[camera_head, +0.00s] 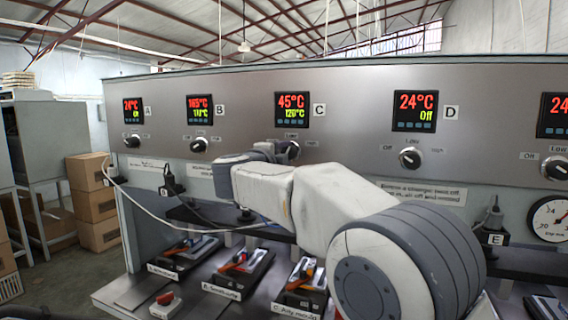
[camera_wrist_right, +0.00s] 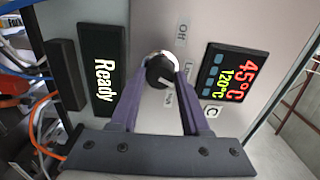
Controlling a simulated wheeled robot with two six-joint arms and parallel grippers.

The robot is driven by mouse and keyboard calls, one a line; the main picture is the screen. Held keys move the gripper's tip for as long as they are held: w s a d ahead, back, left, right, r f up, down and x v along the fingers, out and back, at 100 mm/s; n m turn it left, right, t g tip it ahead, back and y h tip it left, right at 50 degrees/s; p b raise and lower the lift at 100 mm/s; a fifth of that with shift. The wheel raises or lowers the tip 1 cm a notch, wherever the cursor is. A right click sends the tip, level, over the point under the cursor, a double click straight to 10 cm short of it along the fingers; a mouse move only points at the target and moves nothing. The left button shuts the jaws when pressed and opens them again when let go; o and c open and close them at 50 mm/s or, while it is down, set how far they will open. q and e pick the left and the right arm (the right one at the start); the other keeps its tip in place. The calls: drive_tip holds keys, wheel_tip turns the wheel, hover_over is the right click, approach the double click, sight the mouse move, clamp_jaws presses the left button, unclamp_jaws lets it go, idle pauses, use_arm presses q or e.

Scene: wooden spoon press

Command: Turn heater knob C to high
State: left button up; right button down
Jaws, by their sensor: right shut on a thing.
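Heater knob C (camera_wrist_right: 161,70) is a round black knob with a white mark, on the metal panel under display C (camera_head: 292,110). Display C reads 45°C in red and 120°C in green. My right gripper (camera_head: 283,151) reaches up to the panel at knob C and mostly hides it in the head view. In the right wrist view its two purple fingers (camera_wrist_right: 160,78) are shut on the knob, one on each side. Off, Low and High labels surround the knob. Its white mark slants to the lower right; I cannot tell its exact setting. My left gripper is out of view.
Knob B (camera_head: 199,145) and knob D (camera_head: 410,158) flank knob C. Below are a cable plug (camera_head: 172,183) and several press moulds (camera_head: 240,272) with orange-handled items.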

drive_tip(key=shift+f+m+b, duration=0.1)
drive_tip(key=shift+m+b, duration=1.8)
drive_tip(key=shift+m, duration=1.7)
drive_tip(key=shift+c, duration=1.9)
unclamp_jaws()
drive_tip(key=b+v, duration=0.3)
drive_tip(key=v, duration=0.7)
drive_tip(key=shift+s, duration=0.3)
drive_tip(key=shift+a, duration=0.15)
